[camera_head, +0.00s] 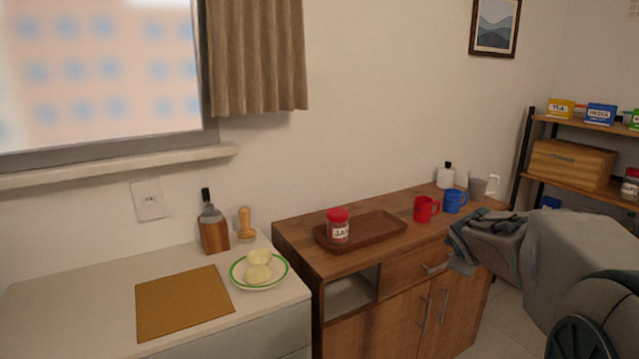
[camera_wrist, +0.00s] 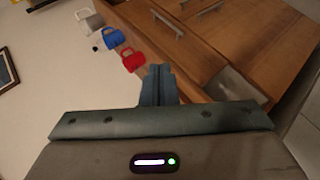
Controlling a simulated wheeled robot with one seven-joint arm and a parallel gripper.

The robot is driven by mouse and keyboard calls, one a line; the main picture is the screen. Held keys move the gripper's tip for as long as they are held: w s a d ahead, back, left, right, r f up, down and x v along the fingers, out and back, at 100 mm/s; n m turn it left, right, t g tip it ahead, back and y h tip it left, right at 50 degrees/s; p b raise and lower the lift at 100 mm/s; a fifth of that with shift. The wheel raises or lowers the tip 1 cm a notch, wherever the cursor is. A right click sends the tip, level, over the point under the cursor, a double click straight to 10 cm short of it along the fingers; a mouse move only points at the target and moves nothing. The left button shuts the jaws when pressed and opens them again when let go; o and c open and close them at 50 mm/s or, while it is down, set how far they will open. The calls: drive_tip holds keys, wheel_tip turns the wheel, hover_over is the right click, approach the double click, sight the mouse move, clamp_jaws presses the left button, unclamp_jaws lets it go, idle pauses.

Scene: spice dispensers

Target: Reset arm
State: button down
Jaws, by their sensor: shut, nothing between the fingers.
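My gripper (camera_wrist: 159,72) is shut and empty, its two fingertips together in the wrist view. In the head view my arm comes in from the right, and my gripper (camera_head: 460,262) hangs in front of the right part of the wooden cabinet (camera_head: 300,245). The arm hides part of the cabinet's right front. The gripper appears apart from the mugs, though its exact distance from the cabinet front cannot be told.
On the cabinet are a tray (camera_head: 395,234) with a red-lidded jar (camera_head: 338,226), a red mug (camera_head: 424,209), a blue mug (camera_head: 454,201) and a white bottle (camera_head: 446,177). At left, a counter (camera_head: 60,290) bears a plate (camera_head: 240,277) and board (camera_head: 182,300). A shelf (camera_head: 570,185) stands right.

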drive_tip(key=s+a+m+g+y+p, duration=0.1)
drive_tip(key=s+a+m+g+p, duration=0.1)
drive_tip(key=s+a, duration=0.3)
drive_tip(key=s+a+m+g+y+p, duration=0.2)
drive_tip(key=s+a+m, duration=0.3)
drive_tip(key=s, duration=0.7)
drive_tip(key=s+a+m+g+y+p, duration=0.1)
drive_tip(key=s+a+m+g+p, duration=0.2)
drive_tip(key=s, duration=0.6)
drive_tip(key=a+f+p, duration=0.1)
drive_tip(key=a, duration=0.1)
drive_tip(key=shift+s+a+y, duration=0.3)
drive_tip(key=shift+s, duration=0.05)
